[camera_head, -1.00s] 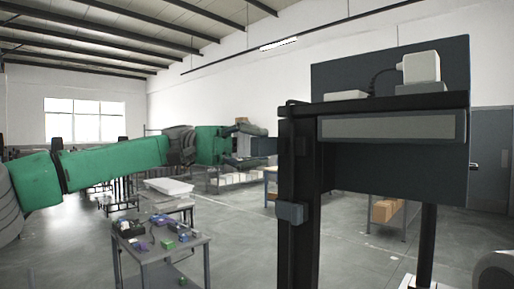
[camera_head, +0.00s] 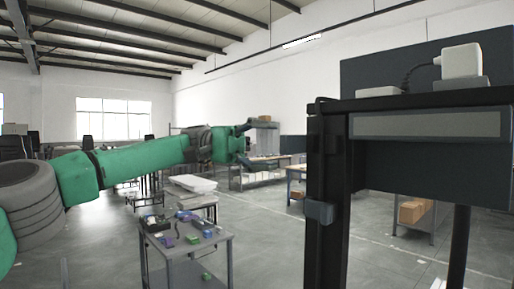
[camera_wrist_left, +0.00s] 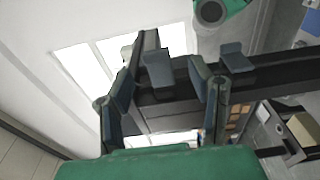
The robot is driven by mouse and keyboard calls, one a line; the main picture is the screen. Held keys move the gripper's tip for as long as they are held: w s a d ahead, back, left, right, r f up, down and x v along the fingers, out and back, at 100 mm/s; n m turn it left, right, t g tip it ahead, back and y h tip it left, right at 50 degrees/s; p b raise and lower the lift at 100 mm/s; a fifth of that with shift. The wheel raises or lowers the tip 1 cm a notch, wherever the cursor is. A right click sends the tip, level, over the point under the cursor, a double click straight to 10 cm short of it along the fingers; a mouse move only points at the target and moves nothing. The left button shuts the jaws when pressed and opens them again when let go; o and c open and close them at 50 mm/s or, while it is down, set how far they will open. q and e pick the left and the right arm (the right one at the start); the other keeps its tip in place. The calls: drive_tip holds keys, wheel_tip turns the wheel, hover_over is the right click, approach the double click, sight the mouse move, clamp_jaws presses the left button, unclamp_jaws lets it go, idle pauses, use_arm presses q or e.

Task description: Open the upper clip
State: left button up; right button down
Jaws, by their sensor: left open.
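A black column (camera_head: 330,200) stands right of centre in the head view. A small blue-grey clip (camera_head: 319,211) sits low on its front; I take it for the lower one. In the left wrist view a blue-grey clip (camera_wrist_left: 157,68) on the dark column shows between my fingers, probably the upper one. Another clip (camera_wrist_left: 236,58) lies further right along the column. My left gripper (camera_head: 264,143) is open, left of the column's upper part, with a visible gap to it in the head view. The upper clip is not distinct in the head view.
The column carries a shelf with a grey panel (camera_head: 430,125) and a white box (camera_head: 461,62). A small table (camera_head: 190,245) with several coloured items stands below my left arm. Workbenches are further back. Open floor lies between the small table and the column.

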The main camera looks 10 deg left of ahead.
use_arm(q)
drive_tip(key=v, duration=0.4)
drive_tip(key=shift+w+f, duration=0.1)
drive_tip(key=shift+w, duration=0.05)
drive_tip(key=shift+d, duration=0.1)
idle(0.6)
